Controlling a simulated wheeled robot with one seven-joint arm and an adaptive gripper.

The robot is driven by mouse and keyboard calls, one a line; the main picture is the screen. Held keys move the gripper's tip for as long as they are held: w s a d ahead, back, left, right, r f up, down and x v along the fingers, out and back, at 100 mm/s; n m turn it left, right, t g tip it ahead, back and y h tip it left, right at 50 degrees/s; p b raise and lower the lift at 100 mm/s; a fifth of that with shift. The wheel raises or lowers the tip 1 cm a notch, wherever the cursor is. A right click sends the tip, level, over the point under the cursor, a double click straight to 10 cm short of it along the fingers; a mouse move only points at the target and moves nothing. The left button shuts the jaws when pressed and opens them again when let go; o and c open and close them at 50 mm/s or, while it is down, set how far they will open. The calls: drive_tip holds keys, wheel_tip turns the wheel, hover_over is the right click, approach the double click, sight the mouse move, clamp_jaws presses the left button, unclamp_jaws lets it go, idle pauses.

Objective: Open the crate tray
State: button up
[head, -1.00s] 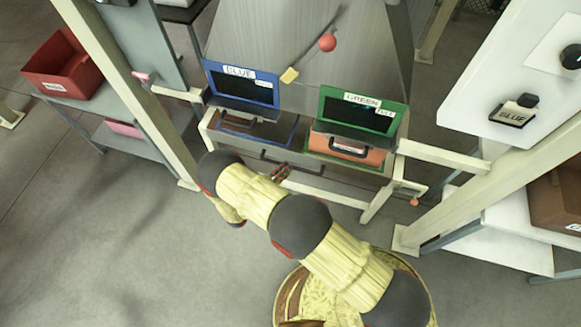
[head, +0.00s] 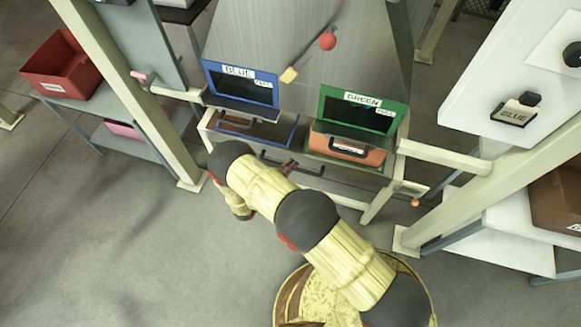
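A grey tray front with a long dark handle (head: 308,169) runs across the bottom of the central station, under the blue-framed opening (head: 241,84) and the green-framed opening (head: 362,112). This tray looks closed. A brown crate (head: 232,124) with a dark handle sits in the blue side, and an orange crate (head: 345,147) with a dark handle sits in the green side. My gripper (head: 289,166) is small and partly hidden behind my arm, in front of the tray at its handle. I cannot tell whether it touches the handle or how its fingers stand.
A red bin (head: 62,68) stands on a shelf at the left. Cream posts and rails (head: 445,158) flank the station. A lever with a red ball (head: 327,41) is above the openings. The left floor is clear.

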clamp_jaws()
idle(0.4)
